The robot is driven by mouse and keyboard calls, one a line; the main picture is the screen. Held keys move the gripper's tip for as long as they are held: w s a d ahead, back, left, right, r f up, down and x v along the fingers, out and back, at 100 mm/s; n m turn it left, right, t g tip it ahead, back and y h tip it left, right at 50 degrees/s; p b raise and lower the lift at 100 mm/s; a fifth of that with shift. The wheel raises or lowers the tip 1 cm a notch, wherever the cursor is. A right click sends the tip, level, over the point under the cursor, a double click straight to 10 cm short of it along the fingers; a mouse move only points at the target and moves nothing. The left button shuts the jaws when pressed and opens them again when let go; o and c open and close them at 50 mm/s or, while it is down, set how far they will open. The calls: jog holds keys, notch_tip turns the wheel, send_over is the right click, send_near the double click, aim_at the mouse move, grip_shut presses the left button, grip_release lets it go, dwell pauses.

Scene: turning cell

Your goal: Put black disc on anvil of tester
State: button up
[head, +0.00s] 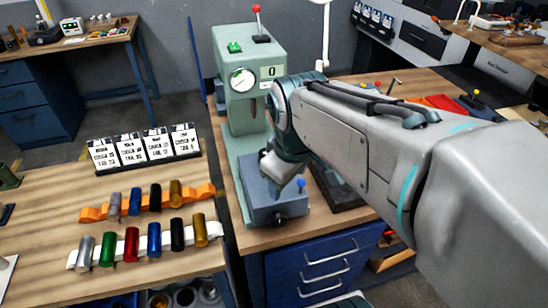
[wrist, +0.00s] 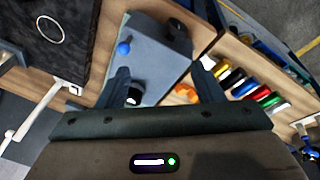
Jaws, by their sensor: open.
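The tester (head: 227,55) is a pale green machine with a dial, a "0" display and a red-topped lever, in the head view. Its anvil cannot be made out there. A blue-grey block (head: 258,207) with a blue knob and a black knob is at its front; it also shows in the wrist view (wrist: 152,55). My gripper (wrist: 163,70) is open above this block, its fingers spread. A small dark round thing with a white patch (wrist: 133,97) shows by the left finger; I cannot tell if it is the black disc. My arm hides part of the tester.
Left of the tester, coloured cylinders lie on an orange rack (head: 90,213) and a white rack (head: 73,259). Label cards (head: 131,150) stand behind them. A dark panel with a white ring (wrist: 75,40) is left of the block in the wrist view. Blue drawers (head: 320,265) are below.

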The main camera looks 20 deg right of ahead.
jog(key=s+f+m, duration=0.1)
jog(key=m, duration=0.1)
jog(key=s+f+m, duration=0.1)
jog(key=s+m, duration=0.1)
jog(key=s+f+m, duration=0.1)
jog(key=m, duration=0.1)
jog(key=shift+s+d+m, duration=0.1)
jog(key=shift+s+m, duration=0.1)
jog(key=shift+m, duration=0.1)
